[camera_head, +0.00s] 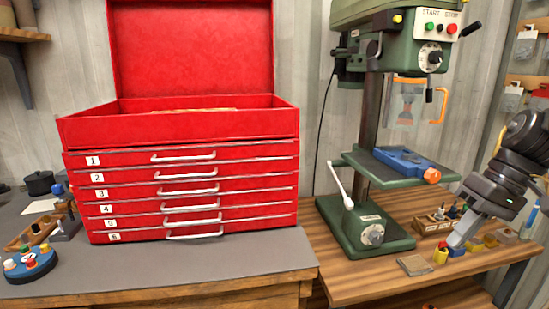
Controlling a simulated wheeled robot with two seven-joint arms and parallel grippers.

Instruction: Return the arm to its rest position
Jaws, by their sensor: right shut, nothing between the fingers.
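My right arm comes in from the right edge, and its gripper (463,236) points down and to the left over the wooden bench on the right. The gripper is shut with nothing held. Its tip is just above or beside a yellow and blue item at the bench; I cannot tell whether they touch. My left gripper is not in view.
A red tool chest (180,195) with numbered drawers and a raised lid stands on the grey bench (180,280). A green drill press (375,215) stands left of my right gripper. Small items and a wooden holder (432,225) crowd the wooden bench (360,280).

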